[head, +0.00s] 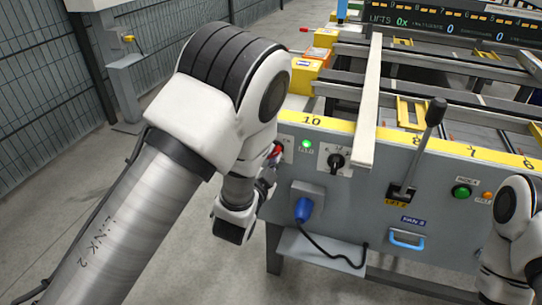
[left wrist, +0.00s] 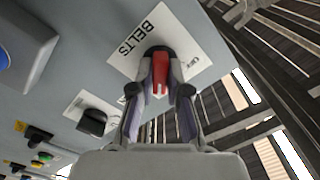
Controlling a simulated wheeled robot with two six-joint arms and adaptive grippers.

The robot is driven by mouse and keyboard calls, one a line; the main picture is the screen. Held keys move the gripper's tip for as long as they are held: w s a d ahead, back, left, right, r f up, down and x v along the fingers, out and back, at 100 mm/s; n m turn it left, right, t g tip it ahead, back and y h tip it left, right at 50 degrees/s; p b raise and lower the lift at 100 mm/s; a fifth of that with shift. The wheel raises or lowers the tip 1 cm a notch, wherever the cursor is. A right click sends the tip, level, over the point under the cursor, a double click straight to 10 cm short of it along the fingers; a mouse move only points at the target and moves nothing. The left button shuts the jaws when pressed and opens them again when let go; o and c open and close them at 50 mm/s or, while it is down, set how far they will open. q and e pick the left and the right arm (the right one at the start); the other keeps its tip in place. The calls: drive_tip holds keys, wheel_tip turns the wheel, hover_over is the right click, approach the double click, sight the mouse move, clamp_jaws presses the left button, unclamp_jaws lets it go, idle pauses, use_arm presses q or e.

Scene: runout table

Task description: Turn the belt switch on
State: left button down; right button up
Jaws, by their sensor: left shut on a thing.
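The belt switch is a red handle (left wrist: 160,72) on a black round base, on a white plate (left wrist: 131,43) marked BELTS, with OFF readable at one side. My left gripper (left wrist: 160,88) is shut on the red handle, with a finger on each side of it. In the head view the switch's red part (head: 276,151) shows at the left end of the grey panel, mostly hidden by my left wrist. My left gripper (head: 268,174) is partly hidden there by my own arm. My right arm shows at the right edge of the head view, but its gripper does not.
Beside the switch are a lit green lamp (head: 306,145) and a black rotary knob (head: 337,160). Below them is a blue plug (head: 303,209) with a cable. A lift lever (head: 421,145) stands up from the panel. A pale board (head: 368,105) lies across the table's edge.

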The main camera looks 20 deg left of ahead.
use_arm(q)
drive_tip(key=c, duration=1.1)
unclamp_jaws()
drive_tip(key=shift+c, duration=0.2)
